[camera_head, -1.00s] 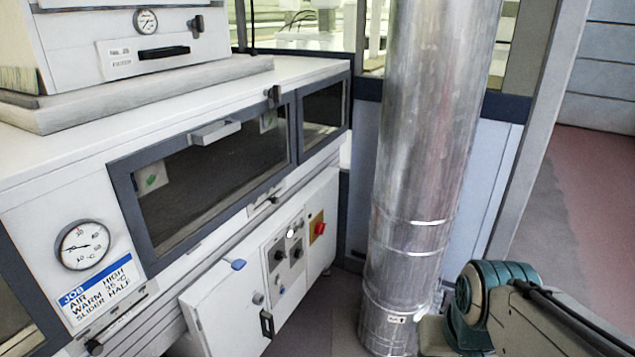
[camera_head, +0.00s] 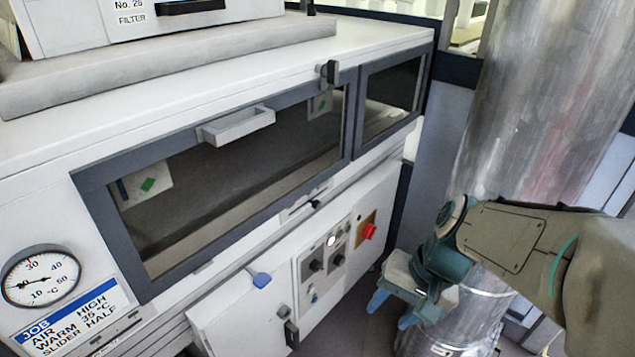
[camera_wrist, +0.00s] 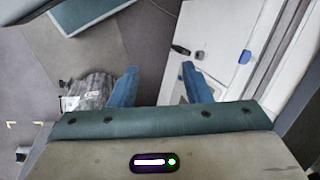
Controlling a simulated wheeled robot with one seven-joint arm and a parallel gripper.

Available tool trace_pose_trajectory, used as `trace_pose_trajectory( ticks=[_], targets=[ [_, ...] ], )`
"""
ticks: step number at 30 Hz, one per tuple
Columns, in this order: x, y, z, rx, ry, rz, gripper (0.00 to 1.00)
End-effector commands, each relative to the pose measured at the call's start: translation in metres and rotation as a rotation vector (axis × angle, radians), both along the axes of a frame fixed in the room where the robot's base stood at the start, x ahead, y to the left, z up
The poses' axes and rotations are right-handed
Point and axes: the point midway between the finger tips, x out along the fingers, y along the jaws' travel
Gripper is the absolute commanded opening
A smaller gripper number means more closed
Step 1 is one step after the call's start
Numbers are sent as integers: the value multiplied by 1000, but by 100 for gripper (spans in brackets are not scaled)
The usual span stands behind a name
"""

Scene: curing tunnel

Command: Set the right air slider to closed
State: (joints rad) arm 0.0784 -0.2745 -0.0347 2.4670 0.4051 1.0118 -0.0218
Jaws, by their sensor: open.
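The right air slider (camera_head: 314,204) is a small black knob in a narrow slot on the white cabinet front, below the right end of the long window. At this size I cannot tell its exact setting. My gripper (camera_head: 393,310) is to the right of and lower than the slider, beside the control panel and clear of the cabinet. Its blue fingers are apart with nothing between them. In the wrist view my gripper (camera_wrist: 159,70) points down past the cabinet door. I cannot make out the slider there.
A control panel (camera_head: 325,262) with dark knobs and a red button (camera_head: 369,231) lies below the slider. A blue latch (camera_head: 261,280) and a black handle (camera_head: 291,334) stick out from the door. A metal duct (camera_head: 530,120) stands behind my arm. A job card (camera_head: 75,322) sits below the gauge (camera_head: 41,279).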

Motion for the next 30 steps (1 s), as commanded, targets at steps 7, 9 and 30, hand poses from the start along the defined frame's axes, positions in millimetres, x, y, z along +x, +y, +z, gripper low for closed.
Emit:
trace_pose_trajectory(
  ticks=[7, 9, 30],
  targets=[
    [46, 64, -23, 461, 311, -333, 44],
    [66, 75, -25, 592, 380, -436, 44],
    [241, 16, -68, 1455, 562, -1202, 44]
  ],
)
